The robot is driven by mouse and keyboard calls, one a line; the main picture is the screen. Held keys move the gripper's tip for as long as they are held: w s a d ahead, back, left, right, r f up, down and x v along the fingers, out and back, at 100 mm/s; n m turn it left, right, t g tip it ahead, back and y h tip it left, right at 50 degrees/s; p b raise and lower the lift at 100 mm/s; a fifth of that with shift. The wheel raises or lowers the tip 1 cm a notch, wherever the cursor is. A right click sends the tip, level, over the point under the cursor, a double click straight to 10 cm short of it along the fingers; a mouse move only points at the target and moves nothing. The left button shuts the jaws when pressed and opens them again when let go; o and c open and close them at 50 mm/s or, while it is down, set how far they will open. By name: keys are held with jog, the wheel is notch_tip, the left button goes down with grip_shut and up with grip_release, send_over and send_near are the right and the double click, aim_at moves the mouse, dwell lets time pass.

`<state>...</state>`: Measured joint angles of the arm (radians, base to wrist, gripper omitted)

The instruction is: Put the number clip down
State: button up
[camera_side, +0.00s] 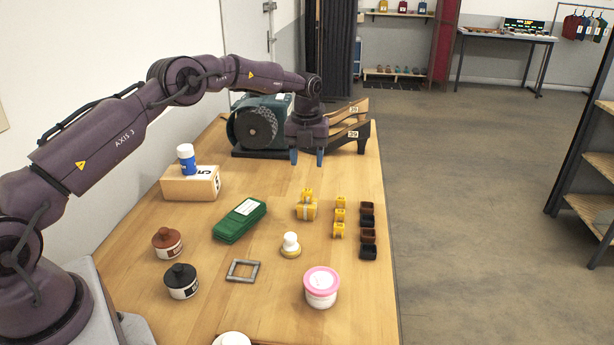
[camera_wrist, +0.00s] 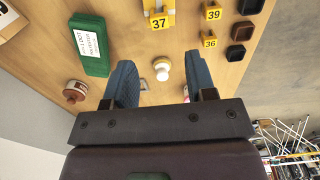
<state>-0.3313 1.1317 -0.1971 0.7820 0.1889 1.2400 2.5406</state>
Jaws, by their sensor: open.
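My gripper (camera_side: 307,157) is open and empty, its two blue fingertips apart above the far part of the wooden table; it also shows in the wrist view (camera_wrist: 160,65). Yellow number clips lie on the table below and nearer the side camera. One marked 37 (camera_wrist: 159,23) is at a yellow block with a grey band (camera_side: 306,210); whether it rests on the block or against it is hard to tell. Others marked 39 (camera_wrist: 213,13) and 36 (camera_wrist: 209,42) are in a short row (camera_side: 339,215) to its right. No clip is between the fingers.
Dark brown and black small blocks (camera_side: 367,236) line the right edge. A green case (camera_side: 240,221), white knob (camera_side: 290,243), pink-lidded jar (camera_side: 321,287), grey frame (camera_side: 243,270) and two jars stand nearer. A grinder-like machine (camera_side: 258,125) and wooden shoe forms (camera_side: 350,130) stand beside my gripper.

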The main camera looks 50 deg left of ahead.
jog(key=s+d+r+n+t, duration=0.1)
jog(key=s+d+r+n, duration=0.25)
jog(key=r, duration=0.35)
jog(key=s+d+r+n+t+y, duration=0.1)
jog(key=s+d+r+n, duration=0.3)
jog(key=r, duration=0.3)
jog(key=s+d+r+n+t, duration=0.1)
jog(key=s+d+r+n, duration=0.1)
jog(key=s+r+n, duration=0.4)
jog(key=s+d+n+t, duration=0.1)
jog(key=s+d+n, duration=0.1)
jog(key=s+n, duration=0.4)
jog(key=s+d+n+t+h, duration=0.1)
jog(key=s+d+n, duration=0.2)
jog(key=s+n, duration=0.4)
jog(key=s, duration=0.9)
jog(key=shift+s+t, duration=0.25)
jog(key=shift+t, duration=0.05)
jog(key=shift+n, duration=0.25)
